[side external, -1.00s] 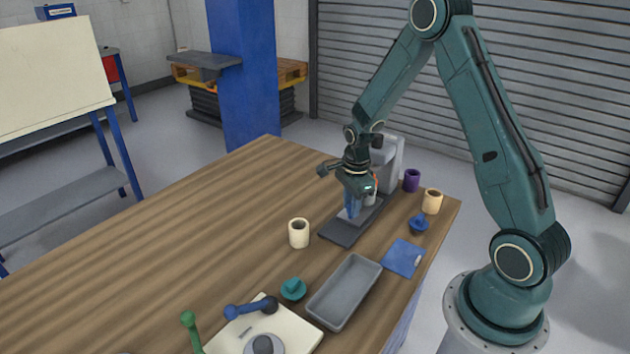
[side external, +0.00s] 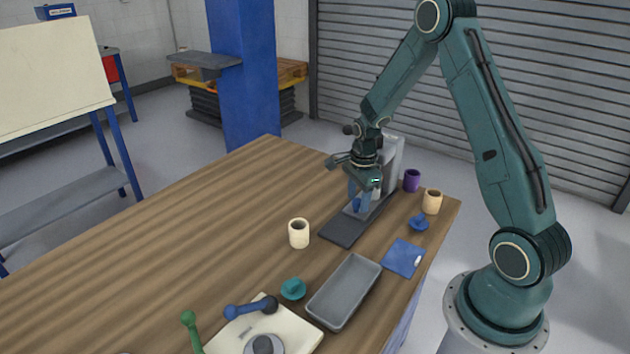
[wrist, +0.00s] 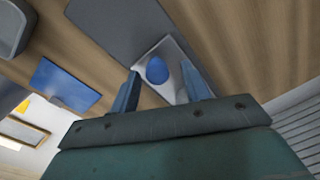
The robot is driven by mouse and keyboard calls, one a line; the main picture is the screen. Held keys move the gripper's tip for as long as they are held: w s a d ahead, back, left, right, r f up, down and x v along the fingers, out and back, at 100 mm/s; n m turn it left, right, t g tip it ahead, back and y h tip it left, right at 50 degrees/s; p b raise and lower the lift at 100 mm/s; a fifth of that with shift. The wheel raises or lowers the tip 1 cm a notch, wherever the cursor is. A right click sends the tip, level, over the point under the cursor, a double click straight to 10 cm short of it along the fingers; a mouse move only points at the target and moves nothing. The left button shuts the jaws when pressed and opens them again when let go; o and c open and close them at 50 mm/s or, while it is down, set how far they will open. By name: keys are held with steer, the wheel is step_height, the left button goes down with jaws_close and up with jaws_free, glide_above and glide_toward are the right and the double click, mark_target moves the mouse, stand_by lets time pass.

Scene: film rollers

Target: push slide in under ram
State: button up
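The slide is a pale plate (wrist: 170,60) with a blue oval knob (wrist: 157,70), on a long dark grey base (side external: 343,230). In the side view the slide (side external: 350,211) shows only in part, at my gripper. The grey press body (side external: 394,160) stands at the base's far end; my gripper and wrist partly hide it, and the ram cannot be made out. My gripper (side external: 363,198) points down over the slide, near the press. In the wrist view its two blue fingers (wrist: 160,84) are apart, with the knob between them and a gap on each side.
A cream cup (side external: 299,233) stands left of the base. A purple cup (side external: 412,180), an orange cup (side external: 432,201) and a blue knobbed piece (side external: 419,222) stand to its right. A blue cloth (side external: 403,257), grey tray (side external: 343,291) and teal piece (side external: 293,289) lie nearer. The table's left is clear.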

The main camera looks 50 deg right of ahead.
step_height(320, 180, up, 14)
steer(key=shift+s+a, duration=0.15)
steer(key=shift+s, duration=0.15)
stand_by(0.6)
steer(key=shift+a, duration=0.1)
steer(key=s+a+r+n+t, duration=0.2)
steer(key=s+a+r+n, duration=0.5)
steer(key=a+r+n, duration=0.4)
steer(key=s+a+r+n+t, duration=0.2)
steer(key=s+a+n, duration=0.6)
steer(key=s+n, duration=0.4)
steer(key=shift+s+a+t, duration=0.15)
steer(key=shift+s+t, duration=0.15)
steer(key=shift+t, duration=0.2)
